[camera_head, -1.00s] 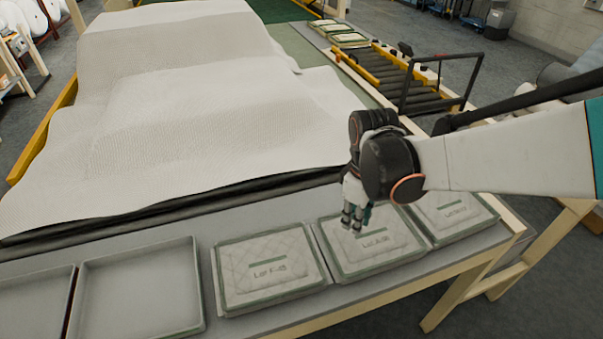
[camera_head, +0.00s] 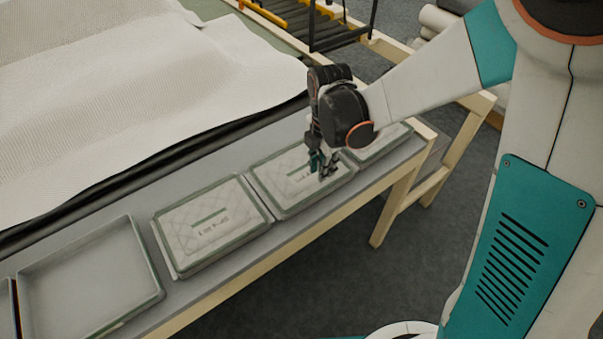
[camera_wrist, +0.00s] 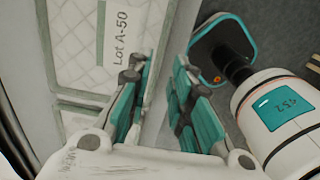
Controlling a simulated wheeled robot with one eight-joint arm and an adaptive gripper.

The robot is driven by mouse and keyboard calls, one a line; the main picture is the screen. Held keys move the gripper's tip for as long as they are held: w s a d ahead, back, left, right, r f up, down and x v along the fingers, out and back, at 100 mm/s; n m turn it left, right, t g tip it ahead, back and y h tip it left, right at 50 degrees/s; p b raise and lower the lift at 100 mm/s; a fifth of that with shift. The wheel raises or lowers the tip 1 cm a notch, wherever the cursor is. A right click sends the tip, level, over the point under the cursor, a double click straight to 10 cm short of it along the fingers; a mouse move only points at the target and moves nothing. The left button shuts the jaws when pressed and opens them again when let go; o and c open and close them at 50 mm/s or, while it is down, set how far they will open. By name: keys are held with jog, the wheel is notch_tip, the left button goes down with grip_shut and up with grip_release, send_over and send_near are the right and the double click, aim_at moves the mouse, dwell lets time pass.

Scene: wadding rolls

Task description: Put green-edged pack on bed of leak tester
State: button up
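Three pale quilted packs with green edging lie in grey trays along the table front. The middle pack (camera_head: 280,183) is marked "Lot A-50" in the wrist view (camera_wrist: 88,60). Another pack (camera_head: 205,222) lies to its left, and a third (camera_head: 378,142) to its right, partly behind my gripper. My gripper (camera_head: 325,168) is at the right part of the middle pack, pointing down. Its teal-padded fingers are apart in the wrist view (camera_wrist: 162,85), with nothing seen held between them. Contact with the pack or tray cannot be told. I cannot make out a leak tester in these views.
An empty grey tray (camera_head: 90,285) lies at the left. White wadding (camera_head: 130,95) covers the table behind the trays. A roller conveyor (camera_head: 335,32) with a dark upright frame stands at the back. The table's front wooden edge (camera_head: 300,247) borders open floor.

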aim_at(321, 189)
notch_tip(321, 189, down, 9)
jog(key=shift+d+r+b, duration=0.1)
jog(key=shift+r+b, duration=0.05)
jog(key=shift+b, duration=0.7)
grip_shut()
